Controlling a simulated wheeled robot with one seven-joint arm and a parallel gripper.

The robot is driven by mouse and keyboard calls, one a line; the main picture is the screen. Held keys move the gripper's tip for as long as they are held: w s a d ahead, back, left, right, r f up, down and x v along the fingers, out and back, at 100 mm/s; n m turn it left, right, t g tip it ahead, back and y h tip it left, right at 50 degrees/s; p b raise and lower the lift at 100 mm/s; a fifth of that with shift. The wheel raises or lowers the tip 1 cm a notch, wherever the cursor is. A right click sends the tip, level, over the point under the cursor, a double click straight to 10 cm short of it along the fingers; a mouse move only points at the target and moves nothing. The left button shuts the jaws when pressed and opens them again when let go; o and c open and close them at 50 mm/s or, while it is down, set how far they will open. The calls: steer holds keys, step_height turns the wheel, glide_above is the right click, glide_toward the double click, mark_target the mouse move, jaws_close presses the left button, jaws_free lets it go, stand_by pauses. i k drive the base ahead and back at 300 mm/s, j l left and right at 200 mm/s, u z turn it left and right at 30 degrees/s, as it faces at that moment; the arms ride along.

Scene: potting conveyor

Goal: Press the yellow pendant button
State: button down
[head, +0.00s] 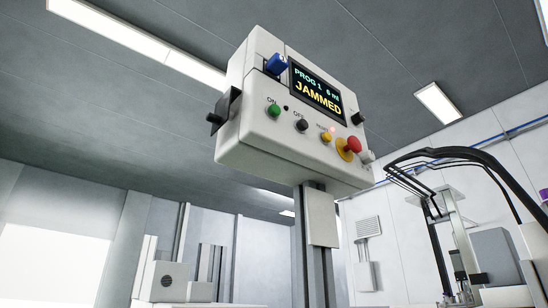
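The white control box (262,145) stands on a grey post in the upper middle of the head view, seen from below. Its screen (318,92) reads "PROG 1 6 ml" and "JAMMED". The small yellow button (326,137) is on its front face, between a black button (302,125) and a red mushroom button (352,146) on a yellow collar. A green button (274,110) is at the left of the row. A small pinkish light shows just above the yellow button. My gripper is not in view.
A blue knob (275,64) and black side fittings (215,118) stick out from the box. The grey post (313,255) runs down below it. Black curved tubing and a machine (492,255) stand at the right.

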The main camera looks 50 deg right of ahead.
mark_target(327, 137)
steer(key=k+l+u, duration=0.25)
steer(key=k+u, duration=0.25)
steer(key=k, duration=0.15)
steer(key=k+u, duration=0.45)
steer(key=k, duration=0.25)
steer(key=k+j, duration=0.1)
steer(key=k, duration=0.3)
steer(key=k+j, duration=0.1)
steer(key=k, duration=0.3)
